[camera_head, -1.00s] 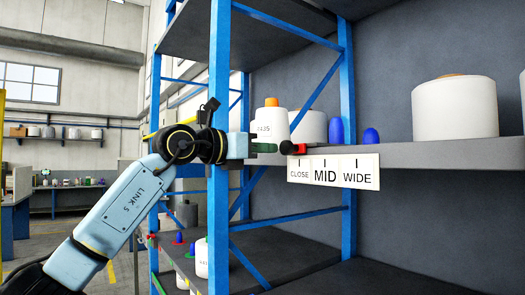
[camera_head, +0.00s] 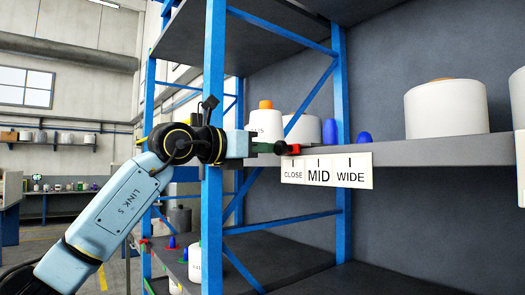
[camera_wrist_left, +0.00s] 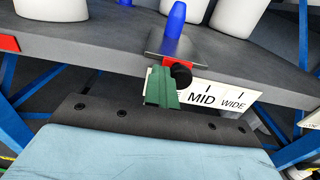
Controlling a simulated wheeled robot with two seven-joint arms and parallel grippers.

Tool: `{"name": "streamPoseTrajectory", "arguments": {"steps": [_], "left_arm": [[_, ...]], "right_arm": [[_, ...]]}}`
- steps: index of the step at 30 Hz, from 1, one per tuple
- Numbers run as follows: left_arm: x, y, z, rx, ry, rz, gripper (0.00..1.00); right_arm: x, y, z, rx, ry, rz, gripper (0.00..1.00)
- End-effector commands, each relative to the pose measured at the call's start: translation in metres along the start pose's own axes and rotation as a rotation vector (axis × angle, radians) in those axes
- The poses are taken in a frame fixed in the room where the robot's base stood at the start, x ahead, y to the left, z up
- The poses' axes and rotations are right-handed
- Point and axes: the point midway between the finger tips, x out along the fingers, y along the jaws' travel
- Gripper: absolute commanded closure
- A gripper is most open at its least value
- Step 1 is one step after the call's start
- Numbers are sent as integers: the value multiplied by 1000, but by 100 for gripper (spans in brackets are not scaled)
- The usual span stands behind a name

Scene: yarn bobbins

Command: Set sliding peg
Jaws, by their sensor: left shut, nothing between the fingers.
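The sliding peg's red block (camera_head: 294,149) with its black knob (camera_wrist_left: 181,74) sits at the shelf's front edge, near the CLOSE mark. In the left wrist view a blue peg (camera_wrist_left: 176,18) stands upright on a grey plate (camera_wrist_left: 178,44) behind the red block (camera_wrist_left: 171,67). The white label (camera_head: 326,171) reads CLOSE, MID, WIDE. My left gripper (camera_head: 276,147) has green fingers, shut and empty, at the left side of the knob. I cannot tell whether they touch it. My right gripper is not in view.

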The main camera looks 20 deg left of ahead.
Motion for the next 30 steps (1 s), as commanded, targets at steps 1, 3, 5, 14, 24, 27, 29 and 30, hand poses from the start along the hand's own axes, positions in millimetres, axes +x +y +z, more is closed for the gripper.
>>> {"name": "streamPoseTrajectory", "arguments": {"steps": [1, 3, 5, 14, 24, 27, 29, 30], "left_arm": [[1, -5, -2, 1, 2, -6, 100], [1, -9, -2, 1, 2, -7, 100], [1, -13, -2, 2, 2, -7, 100], [1, -27, -2, 1, 2, -7, 100], [1, -45, -2, 2, 2, -8, 100], [1, -50, -2, 2, 2, -7, 100], [1, -53, -2, 2, 2, -7, 100], [1, -55, -2, 2, 3, -7, 100]], "right_arm": [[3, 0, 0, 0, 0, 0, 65], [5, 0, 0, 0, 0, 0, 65], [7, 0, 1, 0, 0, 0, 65], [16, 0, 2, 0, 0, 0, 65], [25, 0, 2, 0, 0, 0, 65], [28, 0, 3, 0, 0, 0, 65], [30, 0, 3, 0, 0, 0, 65], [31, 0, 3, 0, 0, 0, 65]]}}
